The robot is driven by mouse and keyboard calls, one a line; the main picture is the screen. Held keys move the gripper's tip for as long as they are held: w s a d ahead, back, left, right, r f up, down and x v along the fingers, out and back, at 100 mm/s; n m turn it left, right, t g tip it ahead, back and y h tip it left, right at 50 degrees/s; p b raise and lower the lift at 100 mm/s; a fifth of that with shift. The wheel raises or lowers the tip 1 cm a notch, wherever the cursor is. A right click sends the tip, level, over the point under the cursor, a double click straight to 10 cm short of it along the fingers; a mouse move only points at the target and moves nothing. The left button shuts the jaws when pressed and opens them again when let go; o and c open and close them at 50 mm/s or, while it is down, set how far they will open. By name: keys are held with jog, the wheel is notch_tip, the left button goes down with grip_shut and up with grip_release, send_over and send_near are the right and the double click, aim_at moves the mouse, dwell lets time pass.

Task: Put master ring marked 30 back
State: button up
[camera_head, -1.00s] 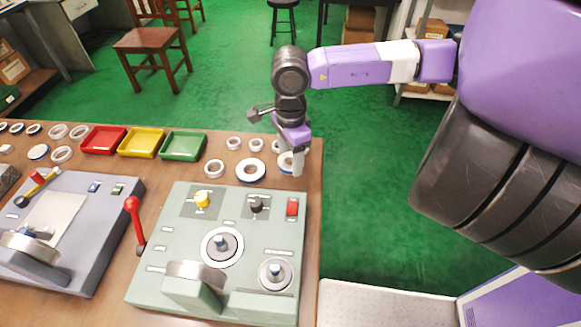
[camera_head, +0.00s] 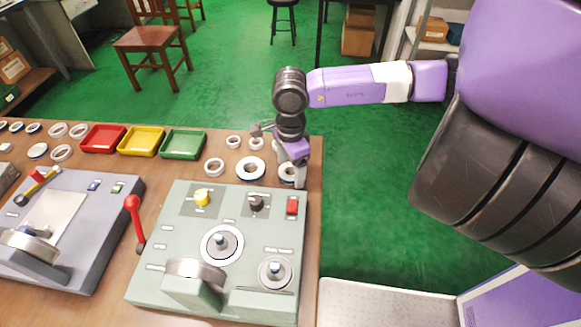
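Several white-faced rings lie on the wooden bench behind the green-grey machine. A ring with a dark centre (camera_head: 287,170) is at the bench's right side, partly covered by my gripper (camera_head: 299,182). The gripper points down at this ring's right edge; I cannot tell if its fingers grip the ring or are only beside it. To the left are a larger blue-rimmed ring (camera_head: 250,168) and a smaller ring (camera_head: 214,167). The markings are too small to read, so I cannot tell which ring is 30. The green-grey machine (camera_head: 170,215) has a ring seat (camera_head: 222,244) on its top.
Red (camera_head: 102,139), yellow (camera_head: 141,142) and green (camera_head: 183,145) trays stand along the back of the bench. A red-knobbed lever (camera_head: 133,205) rises at the machine's left. A second grey machine (camera_head: 90,240) is further left. The bench's right edge is close to my gripper.

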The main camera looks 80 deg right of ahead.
jog(key=shift+r, duration=0.1)
jog(key=shift+r+p, duration=0.2)
jog(key=shift+p, duration=0.15)
notch_tip(320, 180, up, 12)
jog(key=b, duration=0.1)
jog(key=shift+s+f, duration=0.1)
jog(key=shift+f, duration=0.05)
dwell(0.7)
